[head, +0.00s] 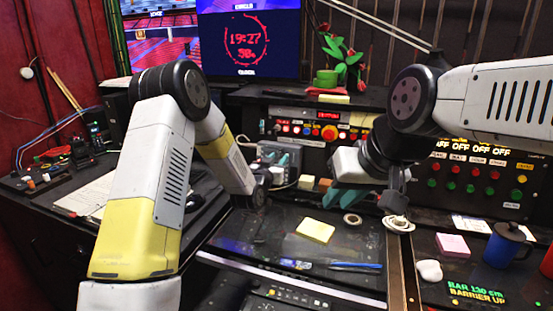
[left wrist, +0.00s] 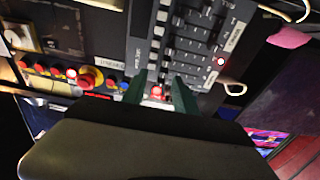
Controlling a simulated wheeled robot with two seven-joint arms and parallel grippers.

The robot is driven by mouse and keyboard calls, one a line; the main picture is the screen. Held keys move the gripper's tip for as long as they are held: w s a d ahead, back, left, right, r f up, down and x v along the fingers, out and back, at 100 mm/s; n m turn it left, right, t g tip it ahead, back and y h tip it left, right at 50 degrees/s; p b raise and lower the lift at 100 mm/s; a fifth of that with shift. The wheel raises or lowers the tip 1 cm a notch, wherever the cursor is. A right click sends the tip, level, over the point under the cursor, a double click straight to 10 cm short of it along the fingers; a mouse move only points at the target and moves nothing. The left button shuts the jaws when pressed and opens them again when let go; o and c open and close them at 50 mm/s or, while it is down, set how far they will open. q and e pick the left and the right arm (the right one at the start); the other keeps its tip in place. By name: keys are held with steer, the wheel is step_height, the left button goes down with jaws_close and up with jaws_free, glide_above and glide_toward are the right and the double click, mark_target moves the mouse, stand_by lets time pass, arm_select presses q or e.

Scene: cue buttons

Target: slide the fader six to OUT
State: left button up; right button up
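In the left wrist view a dark panel (left wrist: 200,47) carries rows of small black sliders and keys, with white label strips too blurred to read. I cannot tell which slider is fader six or where OUT is marked. My left gripper (left wrist: 159,93) is open and empty, its two dark green fingers apart at the panel's lower edge, with a lit red button showing between them. In the head view my left gripper (head: 283,160) is at the back of the desk, partly hidden. My right gripper (head: 347,197) hangs over the desk, its finger gap unclear.
A red emergency button (head: 329,133) sits on the back panel, among lit buttons. Yellow notes (head: 315,230), a tape roll (head: 352,219) and a blue pen (head: 356,266) lie on the desk. A blue mug (head: 503,246) stands at the right. Cables lie near the right gripper.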

arm_select(q)
steer(key=v, duration=0.6)
steer(key=s+a+r+n+g+y, duration=0.2)
steer(key=s+a+r+g+y, duration=0.25)
steer(key=s+a+r, duration=0.7)
steer(key=s+a+n+g, duration=0.1)
steer(key=s+a+g, duration=0.1)
steer(key=s, duration=1)
steer(key=s+a+n+g, duration=0.1)
steer(key=s+a+g, duration=0.2)
steer(key=s, duration=1)
steer(key=shift+a+r+g, duration=0.25)
steer(key=shift+a+g, duration=0.05)
steer(key=shift+g, duration=0.15)
arm_select(e)
steer(key=shift+o, duration=0.5)
